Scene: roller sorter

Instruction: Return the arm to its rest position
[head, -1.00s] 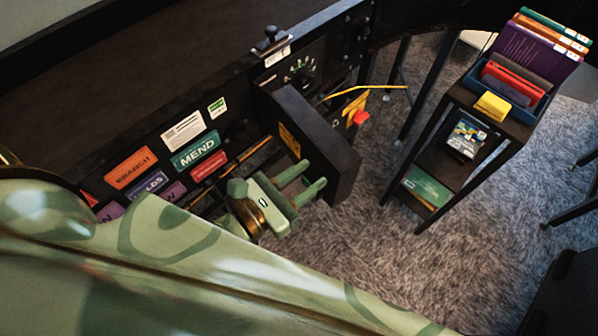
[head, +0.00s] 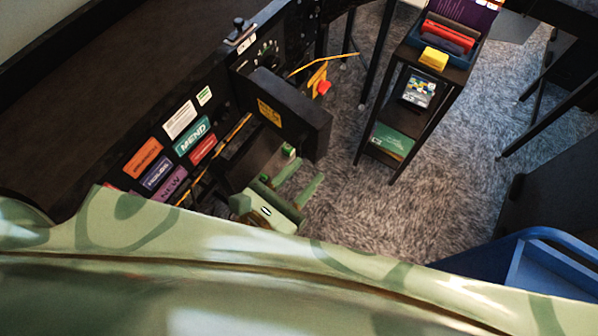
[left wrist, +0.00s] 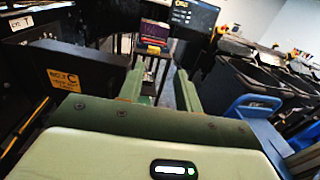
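My left gripper (head: 293,188) is pale green and sits in front of the black machine, just below the dark box that juts from it. Its two fingers are spread apart with nothing between them. In the left wrist view the fingers of the left gripper (left wrist: 160,90) also stand wide apart, with only background between them. My green patterned arm fills the bottom of the head view. My right gripper does not show in either view.
The black machine (head: 225,95) carries coloured labels and a jutting box (head: 290,110) close to the gripper. A red button (head: 323,87) is beyond it. A black shelf stand (head: 455,72) with folders stands on the carpet. A blue cart (head: 535,265) is at lower right.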

